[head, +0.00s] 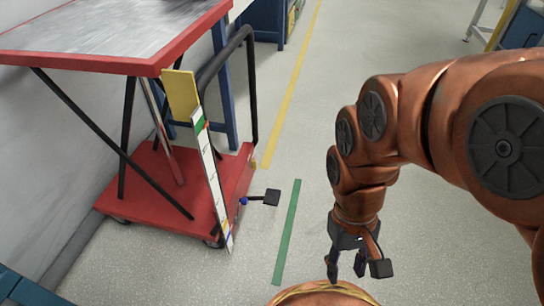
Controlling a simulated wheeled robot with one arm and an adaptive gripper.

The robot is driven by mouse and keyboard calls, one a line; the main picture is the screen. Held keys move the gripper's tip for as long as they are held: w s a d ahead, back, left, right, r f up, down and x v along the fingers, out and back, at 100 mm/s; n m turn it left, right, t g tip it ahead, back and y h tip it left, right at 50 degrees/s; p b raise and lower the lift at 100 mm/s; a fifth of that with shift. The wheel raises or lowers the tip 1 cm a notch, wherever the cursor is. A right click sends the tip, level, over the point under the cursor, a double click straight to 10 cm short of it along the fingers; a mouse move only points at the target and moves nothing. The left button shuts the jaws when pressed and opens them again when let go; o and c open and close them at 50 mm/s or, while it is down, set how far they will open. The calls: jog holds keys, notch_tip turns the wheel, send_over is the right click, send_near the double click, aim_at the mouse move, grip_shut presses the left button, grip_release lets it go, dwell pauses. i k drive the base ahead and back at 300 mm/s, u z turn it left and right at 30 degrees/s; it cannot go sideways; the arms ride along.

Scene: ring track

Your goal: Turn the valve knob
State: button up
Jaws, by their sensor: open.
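I cannot make out a clear valve knob in the head view. A small blue round part (243,201) sits low at the right side of the red cart, with a dark rod running from it to a black pad (272,197); I cannot tell whether this is the knob. My gripper (346,268) is at the lower middle right, pointing down, with its fingers apart and nothing seen between them. It is to the right of and apart from the blue part and black pad.
A red lift cart (150,195) with a grey-topped table (110,30) stands at the left. A white marked strip (212,180) and a yellow panel (180,93) are at its front. A green line (287,232) marks the floor.

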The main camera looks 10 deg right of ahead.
aim_at(253, 164)
jog(key=u, duration=0.05)
jog(key=i, duration=1)
jog(key=u, duration=0.65)
